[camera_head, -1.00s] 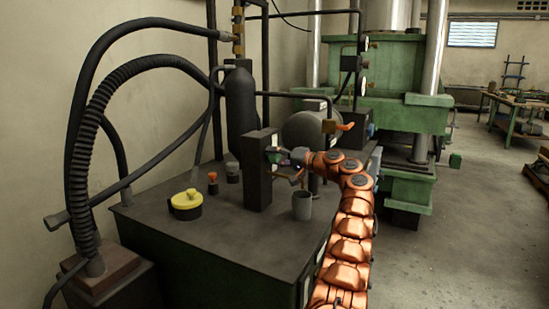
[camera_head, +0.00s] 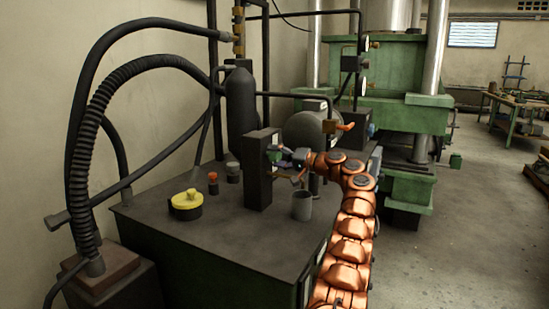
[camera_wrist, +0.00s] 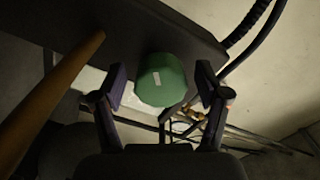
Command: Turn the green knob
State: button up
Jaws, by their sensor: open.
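The green knob (camera_wrist: 161,80) is a faceted, rounded knob with a pale rectangular mark on its face. It sits on the dark post (camera_head: 257,172), whose body also shows behind the knob in the wrist view (camera_wrist: 160,32). My gripper (camera_wrist: 162,90) is open, with one finger on each side of the knob. Gaps show between both fingers and the knob, so it is not clasped. In the head view my gripper (camera_head: 280,158) is at the right side of the post, and the knob there is small and mostly hidden.
The post stands on a dark tank top (camera_head: 225,225). A grey cup (camera_head: 302,206) stands close below my gripper. A yellow cap (camera_head: 187,203) and an orange-topped fitting (camera_head: 213,183) are to the left. An orange-brown bar (camera_wrist: 55,90) crosses the left of the wrist view.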

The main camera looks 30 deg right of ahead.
jog(key=v, duration=1.1)
jog(key=shift+s, duration=0.3)
jog(key=shift+d, duration=0.15)
